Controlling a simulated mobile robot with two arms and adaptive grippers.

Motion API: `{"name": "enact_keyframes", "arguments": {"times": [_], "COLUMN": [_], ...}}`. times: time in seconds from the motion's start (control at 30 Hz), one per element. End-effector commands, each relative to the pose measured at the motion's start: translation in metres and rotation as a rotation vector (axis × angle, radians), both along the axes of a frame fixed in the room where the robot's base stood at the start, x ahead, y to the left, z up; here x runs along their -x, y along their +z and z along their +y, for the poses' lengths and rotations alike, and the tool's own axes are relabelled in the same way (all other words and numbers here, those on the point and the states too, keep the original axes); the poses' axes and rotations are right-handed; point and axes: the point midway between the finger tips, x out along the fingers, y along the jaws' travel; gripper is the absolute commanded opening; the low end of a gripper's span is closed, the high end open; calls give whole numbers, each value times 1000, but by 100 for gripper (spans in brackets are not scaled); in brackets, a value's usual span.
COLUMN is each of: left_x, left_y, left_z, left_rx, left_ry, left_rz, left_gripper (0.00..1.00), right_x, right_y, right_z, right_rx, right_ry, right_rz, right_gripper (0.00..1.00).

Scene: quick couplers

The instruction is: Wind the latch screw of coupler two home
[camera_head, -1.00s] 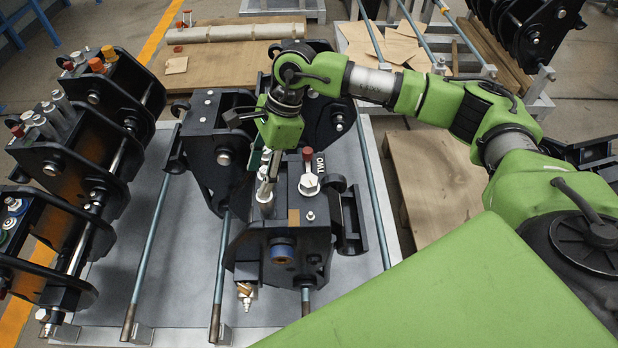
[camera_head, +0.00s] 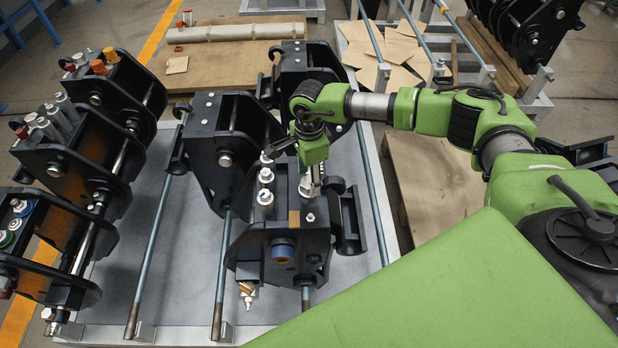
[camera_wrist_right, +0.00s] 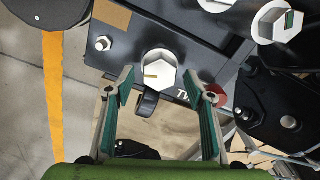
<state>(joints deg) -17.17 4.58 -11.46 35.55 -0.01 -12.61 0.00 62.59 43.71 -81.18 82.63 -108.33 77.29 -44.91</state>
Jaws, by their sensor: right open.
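Coupler two (camera_head: 282,222) is the black block in the middle of the head view; part of its white TWO lettering (camera_wrist_right: 187,97) shows in the right wrist view. A large white hex screw head with a yellow mark, likely its latch screw (camera_wrist_right: 158,68), sits just ahead of the fingertips. In the head view this screw head (camera_head: 306,188) is partly hidden by my gripper. My right gripper (camera_wrist_right: 161,92) is open and empty, with its green-lined fingers on either side of that head's near edge. I cannot tell whether they touch. My left gripper is out of view.
Other white hex fittings (camera_head: 265,186) stand just left of the gripper. A red part (camera_wrist_right: 218,95) lies by the right fingertip. Black couplers (camera_head: 75,155) line the left, and another (camera_head: 212,140) stands behind. Blue rods (camera_head: 374,190) cross the grey pallet (camera_head: 165,285).

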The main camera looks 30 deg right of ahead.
Motion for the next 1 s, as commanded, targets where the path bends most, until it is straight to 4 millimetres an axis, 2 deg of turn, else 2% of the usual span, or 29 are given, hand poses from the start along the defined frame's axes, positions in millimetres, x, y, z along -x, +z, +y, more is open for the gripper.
{"name": "enact_keyframes", "arguments": {"times": [0.2,0.47,0.5,0.63,0.67,1.0], "left_x": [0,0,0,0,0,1], "left_y": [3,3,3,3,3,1], "left_z": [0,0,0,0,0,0], "left_rx": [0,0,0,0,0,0], "left_ry": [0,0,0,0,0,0], "left_rz": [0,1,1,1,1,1], "left_gripper": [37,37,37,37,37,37], "right_x": [0,0,0,0,0,0], "right_y": [-17,-19,-19,-19,-19,-19], "right_z": [0,0,0,0,0,0], "right_rx": [-1,-1,-1,-1,-1,-1], "right_ry": [1,1,1,1,1,-30], "right_rz": [0,0,0,0,0,0], "right_gripper": [49,49,47,13,11,11]}}
